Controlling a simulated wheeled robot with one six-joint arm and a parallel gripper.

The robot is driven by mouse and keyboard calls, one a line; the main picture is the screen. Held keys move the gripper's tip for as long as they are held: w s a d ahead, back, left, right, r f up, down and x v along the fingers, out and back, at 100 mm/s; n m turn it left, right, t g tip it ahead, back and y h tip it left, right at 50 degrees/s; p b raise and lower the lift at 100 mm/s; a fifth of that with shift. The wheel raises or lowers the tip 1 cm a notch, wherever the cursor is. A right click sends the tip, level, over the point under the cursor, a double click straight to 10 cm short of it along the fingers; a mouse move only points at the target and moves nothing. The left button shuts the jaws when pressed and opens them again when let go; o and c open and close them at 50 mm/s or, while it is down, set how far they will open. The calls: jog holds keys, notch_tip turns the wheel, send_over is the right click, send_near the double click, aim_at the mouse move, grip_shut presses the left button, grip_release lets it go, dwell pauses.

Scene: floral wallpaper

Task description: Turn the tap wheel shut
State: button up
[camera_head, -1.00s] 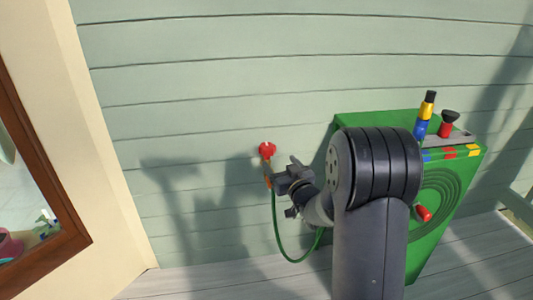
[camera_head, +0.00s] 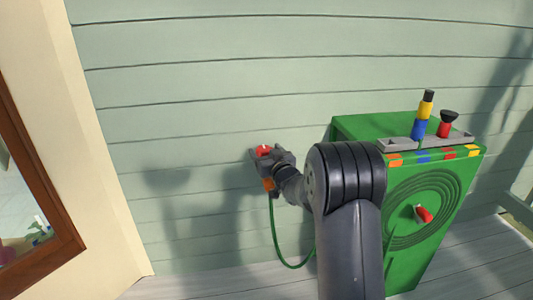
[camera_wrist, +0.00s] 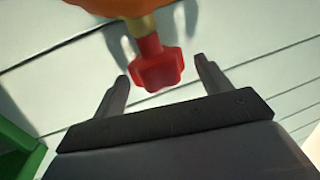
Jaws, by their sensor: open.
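The red tap wheel (camera_head: 263,151) is on the pale green boarded wall, left of the green cabinet. It also shows in the wrist view (camera_wrist: 158,72), on a short red and brass stem with an orange part at the top edge. My gripper (camera_head: 261,155) is at the wheel in the head view. In the wrist view my gripper (camera_wrist: 162,82) is open, with one finger on each side of the wheel. Gaps show between the fingers and the wheel, so it is not gripped. A green hose (camera_head: 275,232) hangs below the tap.
The green cabinet (camera_head: 350,127) stands to the right, with a coiled hose and red handle on its front. A grey tray (camera_head: 459,138) on top holds coloured nozzles. A brown-framed opening (camera_head: 50,200) is at the left. The wall left of the tap is clear.

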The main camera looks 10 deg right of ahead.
jog(key=shift+c, duration=0.4)
jog(key=c, duration=0.9)
